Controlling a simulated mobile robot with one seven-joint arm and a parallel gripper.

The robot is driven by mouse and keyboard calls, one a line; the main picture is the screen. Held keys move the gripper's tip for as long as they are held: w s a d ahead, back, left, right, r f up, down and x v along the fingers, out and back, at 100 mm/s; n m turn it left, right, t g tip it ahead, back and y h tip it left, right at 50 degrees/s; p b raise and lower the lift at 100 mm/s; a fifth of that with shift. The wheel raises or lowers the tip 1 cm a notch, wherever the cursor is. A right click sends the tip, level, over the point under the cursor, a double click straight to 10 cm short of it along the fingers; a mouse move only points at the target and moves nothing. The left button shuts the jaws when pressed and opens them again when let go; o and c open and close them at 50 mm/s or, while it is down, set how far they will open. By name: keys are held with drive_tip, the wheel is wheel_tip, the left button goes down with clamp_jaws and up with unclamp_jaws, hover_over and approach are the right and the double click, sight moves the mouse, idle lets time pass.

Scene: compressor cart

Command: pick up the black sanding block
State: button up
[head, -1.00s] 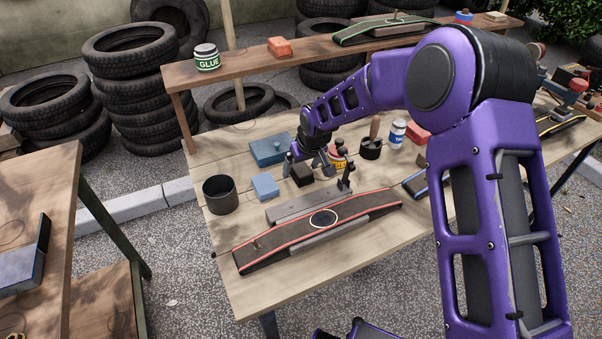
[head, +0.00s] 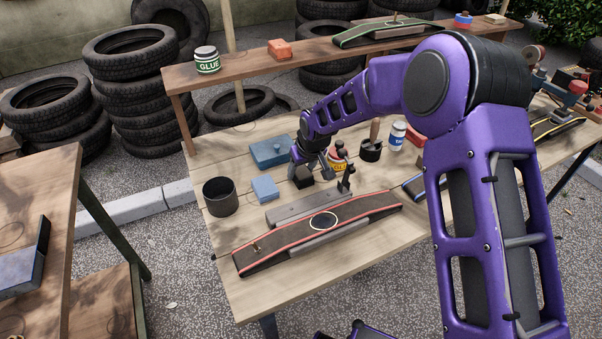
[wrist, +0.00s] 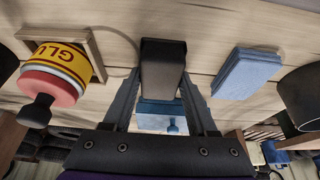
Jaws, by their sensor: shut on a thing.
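The black sanding block (wrist: 163,66) sits between the two fingers of my gripper (wrist: 160,92) in the wrist view, with a finger along each side. In the head view the black block (head: 303,177) is on the wooden workbench, partly hidden by my gripper (head: 307,168). My gripper is shut on the block. I cannot tell whether the block is clear of the bench top.
A light blue block (head: 265,187) and a dark cup (head: 220,196) are at left. A blue box (head: 270,151) lies behind. A yellow-labelled glue pot (head: 338,158) stands close at right. A clamp stand and red-edged board (head: 275,250) lie in front.

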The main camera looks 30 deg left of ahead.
sight(301, 170)
wheel_tip(301, 170, up, 10)
drive_tip(key=shift+r+p, duration=0.1)
drive_tip(key=shift+p, duration=0.45)
drive_tip(key=o, duration=0.7)
drive_tip(key=c, duration=0.5)
